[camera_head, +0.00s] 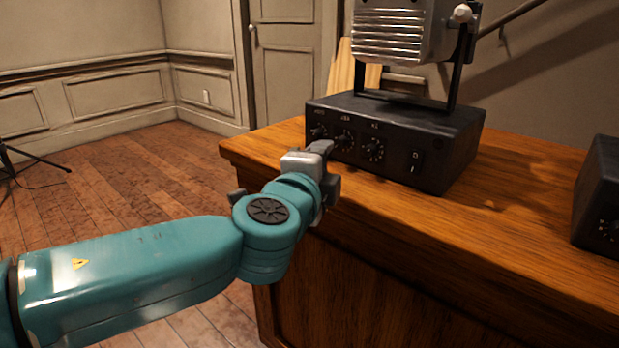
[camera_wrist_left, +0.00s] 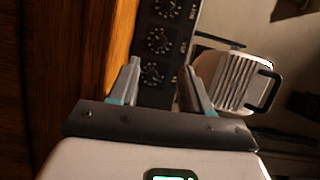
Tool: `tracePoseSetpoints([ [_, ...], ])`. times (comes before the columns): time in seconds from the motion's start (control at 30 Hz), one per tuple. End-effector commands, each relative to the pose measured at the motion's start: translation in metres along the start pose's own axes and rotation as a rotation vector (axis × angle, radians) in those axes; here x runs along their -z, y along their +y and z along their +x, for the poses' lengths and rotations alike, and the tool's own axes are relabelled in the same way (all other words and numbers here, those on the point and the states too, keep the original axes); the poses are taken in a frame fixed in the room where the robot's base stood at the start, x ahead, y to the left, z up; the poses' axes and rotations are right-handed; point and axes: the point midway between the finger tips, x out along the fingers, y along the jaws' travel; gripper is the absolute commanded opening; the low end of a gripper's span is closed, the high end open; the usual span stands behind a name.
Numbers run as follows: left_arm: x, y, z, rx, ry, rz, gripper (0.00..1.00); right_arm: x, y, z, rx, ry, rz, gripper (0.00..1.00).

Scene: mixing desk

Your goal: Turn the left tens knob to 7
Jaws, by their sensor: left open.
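A black control box (camera_head: 395,140) on the desk carries a row of three round dials with white marks. The middle dial (camera_head: 343,138), seemingly the tens knob, also shows in the left wrist view (camera_wrist_left: 158,42). Its label and setting are too small to read. Another dial (camera_head: 372,150) is to its right, and one (camera_head: 318,131) to its left. My left gripper (camera_head: 322,148) is in front of the panel's left part, open and empty. In the wrist view its fingers (camera_wrist_left: 161,75) are spread, with the dials beyond and between them. My right gripper is not in view.
A switch (camera_head: 416,162) is at the panel's right. A silver ribbed device (camera_head: 400,35) stands on a frame above the box. A second black box (camera_head: 600,200) is at the right edge. The wooden desk top (camera_head: 500,225) between the boxes is clear.

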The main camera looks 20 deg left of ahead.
Motion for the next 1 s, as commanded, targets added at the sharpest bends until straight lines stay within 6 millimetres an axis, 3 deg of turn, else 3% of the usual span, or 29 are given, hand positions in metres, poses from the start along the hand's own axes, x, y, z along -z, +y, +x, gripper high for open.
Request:
tracePoseSetpoints([
  [0.1, 0.001, -0.003, -0.030, 0.003, 0.003, -0.001, 0.48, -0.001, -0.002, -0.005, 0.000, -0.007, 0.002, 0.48],
  [0.33, 0.000, -0.002, -0.063, 0.001, 0.001, 0.000, 0.48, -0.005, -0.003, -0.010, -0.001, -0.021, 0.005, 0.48],
  [0.87, 0.000, 0.000, -0.069, 0.000, 0.000, 0.001, 0.48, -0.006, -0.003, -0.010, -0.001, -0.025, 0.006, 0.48],
  [0.93, 0.001, 0.004, -0.067, -0.013, 0.001, -0.001, 0.48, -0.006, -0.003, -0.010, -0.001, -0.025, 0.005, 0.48],
  [1.0, 0.004, 0.022, -0.061, -0.065, 0.007, -0.010, 0.48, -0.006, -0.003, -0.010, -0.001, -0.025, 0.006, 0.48],
])
